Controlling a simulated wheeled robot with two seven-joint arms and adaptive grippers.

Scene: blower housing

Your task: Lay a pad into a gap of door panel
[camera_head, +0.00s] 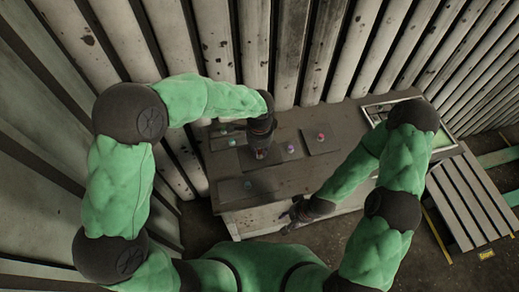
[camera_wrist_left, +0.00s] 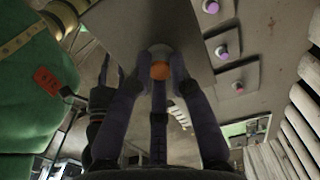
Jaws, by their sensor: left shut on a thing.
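In the left wrist view, my left gripper (camera_wrist_left: 160,75) is shut around an orange-and-white knob (camera_wrist_left: 160,62) on a flat grey pad (camera_wrist_left: 135,25). In the head view, my left gripper (camera_head: 261,150) is over the middle of the grey worktop (camera_head: 270,190), and its hand hides most of this pad. Other grey pads with coloured knobs lie on the worktop: a teal one (camera_head: 232,142), a purple one (camera_head: 290,149) and a red one (camera_head: 321,138). My right gripper (camera_head: 291,214) is empty by the worktop's front edge, its fingers apart. I cannot make out the door panel's gap.
A pale-rimmed frame with a green inside (camera_head: 440,138) is at the right end. A slatted pallet (camera_head: 470,200) stands right of the worktop. Ribbed metal walls (camera_head: 345,50) close off the back and left.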

